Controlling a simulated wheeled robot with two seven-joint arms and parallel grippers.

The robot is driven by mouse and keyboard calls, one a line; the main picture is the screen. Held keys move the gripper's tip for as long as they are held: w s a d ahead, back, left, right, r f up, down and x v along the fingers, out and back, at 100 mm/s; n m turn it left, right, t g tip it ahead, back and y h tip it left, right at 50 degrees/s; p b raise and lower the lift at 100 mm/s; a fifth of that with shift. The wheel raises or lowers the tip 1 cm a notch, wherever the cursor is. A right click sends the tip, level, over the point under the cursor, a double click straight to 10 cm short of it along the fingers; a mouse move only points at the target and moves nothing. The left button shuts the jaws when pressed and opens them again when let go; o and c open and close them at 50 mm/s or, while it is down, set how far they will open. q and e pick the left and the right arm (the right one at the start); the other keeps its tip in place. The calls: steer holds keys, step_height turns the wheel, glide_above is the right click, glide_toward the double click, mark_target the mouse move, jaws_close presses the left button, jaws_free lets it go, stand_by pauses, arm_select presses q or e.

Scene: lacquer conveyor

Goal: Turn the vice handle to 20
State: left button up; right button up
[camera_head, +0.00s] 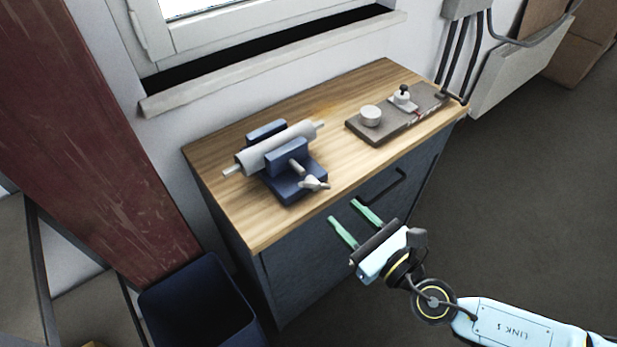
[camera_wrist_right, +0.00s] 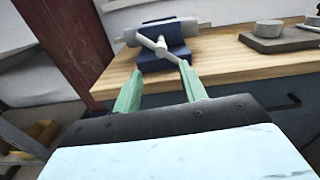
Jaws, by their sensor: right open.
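A blue vice (camera_head: 290,178) stands on the wooden top of a dark cabinet and holds a grey roller (camera_head: 276,148) between its jaws. Its light grey handle (camera_head: 314,183) sits at the front end of the screw, facing my right gripper. My right gripper (camera_head: 348,217) has green fingers spread apart with nothing between them, in front of the cabinet and short of the handle. In the right wrist view the handle (camera_wrist_right: 160,46) shows beyond and between the open fingertips (camera_wrist_right: 158,82), and the vice (camera_wrist_right: 165,58) lies behind it. My left gripper is not in view.
A grey plate (camera_head: 398,118) with a round knob (camera_head: 371,116) and a small black-topped part (camera_head: 403,96) lies at the right of the wooden top (camera_head: 225,185). A cabinet pull (camera_head: 383,188) sticks out at the front. A dark blue bin (camera_head: 200,305) stands at lower left.

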mark_target(317, 187)
steer(key=p+x, duration=0.1)
steer(key=x, duration=1)
steer(key=shift+w, duration=0.1)
steer(key=shift+w+a, duration=0.4)
steer(key=shift+w, duration=0.2)
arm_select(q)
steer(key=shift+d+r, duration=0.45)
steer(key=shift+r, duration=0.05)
arm_select(e)
jaws_close()
